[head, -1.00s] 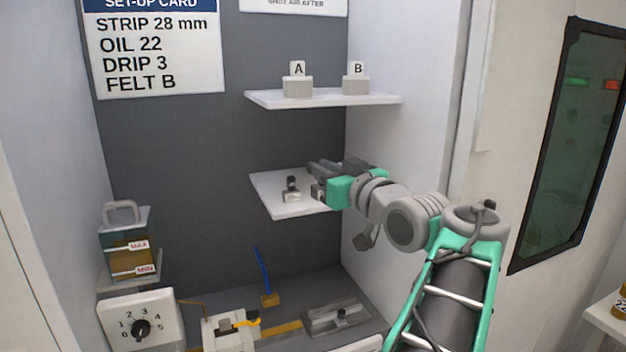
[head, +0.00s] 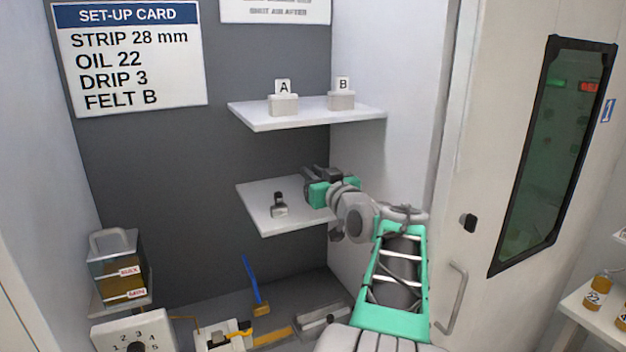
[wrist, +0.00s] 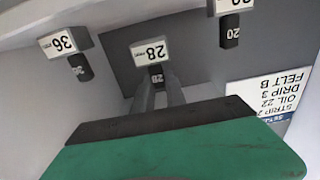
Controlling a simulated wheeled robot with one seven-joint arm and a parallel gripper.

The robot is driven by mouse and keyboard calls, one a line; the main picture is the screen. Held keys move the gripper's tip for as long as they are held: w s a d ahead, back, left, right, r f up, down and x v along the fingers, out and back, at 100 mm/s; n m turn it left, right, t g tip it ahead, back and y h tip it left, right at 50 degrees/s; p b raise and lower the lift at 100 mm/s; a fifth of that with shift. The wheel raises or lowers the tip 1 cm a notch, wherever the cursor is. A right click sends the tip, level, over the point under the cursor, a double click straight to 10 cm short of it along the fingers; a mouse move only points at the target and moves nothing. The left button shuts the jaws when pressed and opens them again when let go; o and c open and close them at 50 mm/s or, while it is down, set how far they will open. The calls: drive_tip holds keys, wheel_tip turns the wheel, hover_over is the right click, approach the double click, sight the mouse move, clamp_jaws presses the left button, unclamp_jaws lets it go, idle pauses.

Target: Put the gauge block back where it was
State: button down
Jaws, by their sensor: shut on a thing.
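My gripper (head: 313,174) is over the far right part of the lower shelf (head: 270,228) in the head view. In the wrist view, which is upside down, my gripper (wrist: 158,80) is shut on a dark gauge block marked 28 (wrist: 156,76). The block is right at the white holder labelled 28 (wrist: 150,52); I cannot tell whether it is seated. A dark block (wrist: 81,67) is at the holder labelled 36 (wrist: 64,42), and another marked 20 (wrist: 229,30) is at the opposite side. In the head view my gripper hides the 28 and 36 places.
One small stand with a dark piece (head: 279,203) shows on the lower shelf, left of my gripper. An upper shelf (head: 300,118) above holds boxes A (head: 283,104) and B (head: 341,99). The right wall is close to my arm.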

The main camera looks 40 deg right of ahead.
wheel_tip(320, 180, down, 3)
drive_tip(key=shift+r+p, duration=0.2)
drive_tip(key=shift+p, duration=0.45)
drive_tip(key=shift+f+b, duration=0.4)
drive_tip(key=shift+b, duration=0.1)
drive_tip(key=c, duration=1.4)
unclamp_jaws()
drive_tip(key=shift+o, duration=0.2)
drive_tip(key=shift+r+p, duration=0.25)
drive_tip(key=shift+p, duration=0.1)
drive_tip(key=b+v, duration=0.4)
drive_tip(key=v, duration=0.8)
drive_tip(key=shift+b, duration=0.3)
